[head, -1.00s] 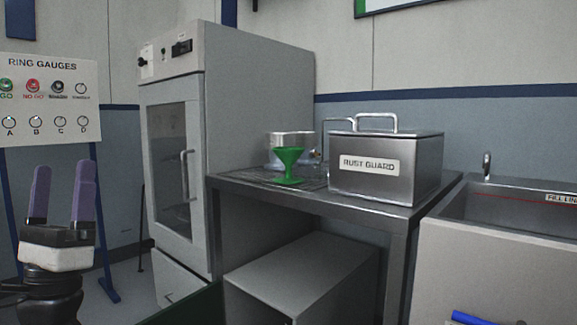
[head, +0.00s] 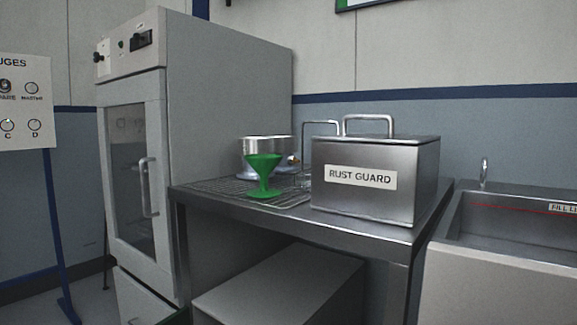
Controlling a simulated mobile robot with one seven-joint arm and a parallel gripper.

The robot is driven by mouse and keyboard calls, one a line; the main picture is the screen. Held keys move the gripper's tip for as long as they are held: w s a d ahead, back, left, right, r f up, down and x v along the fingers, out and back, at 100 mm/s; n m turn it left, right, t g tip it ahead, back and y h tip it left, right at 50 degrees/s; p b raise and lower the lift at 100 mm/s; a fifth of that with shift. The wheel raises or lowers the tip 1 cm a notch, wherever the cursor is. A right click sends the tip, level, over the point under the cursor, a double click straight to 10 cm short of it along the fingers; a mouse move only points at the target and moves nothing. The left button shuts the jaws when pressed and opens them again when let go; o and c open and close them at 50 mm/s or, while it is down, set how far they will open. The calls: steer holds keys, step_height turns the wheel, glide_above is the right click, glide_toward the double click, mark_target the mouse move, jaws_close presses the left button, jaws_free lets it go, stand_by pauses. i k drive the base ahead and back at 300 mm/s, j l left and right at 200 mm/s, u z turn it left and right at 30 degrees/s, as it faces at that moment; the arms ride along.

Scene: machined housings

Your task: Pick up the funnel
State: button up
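The green funnel (head: 264,174) stands on a wire rack (head: 222,187) on the steel table, left of the metal box marked RUST GUARD. Its wide cone is at the top, and a flared green foot is at the bottom. A shiny metal vessel (head: 257,145) stands just behind it and is partly hidden by it. My gripper is out of view now, so its state does not show.
The RUST GUARD box (head: 378,185) with a top handle fills the table's right side. A tall grey cabinet (head: 215,110) stands at left, its lower drawer (head: 140,300) ajar. A sink (head: 510,225) is at right. A grey box (head: 285,290) sits under the table.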

mark_target(263, 164)
steer(key=i+j+z, duration=0.55)
steer(key=i, duration=0.25)
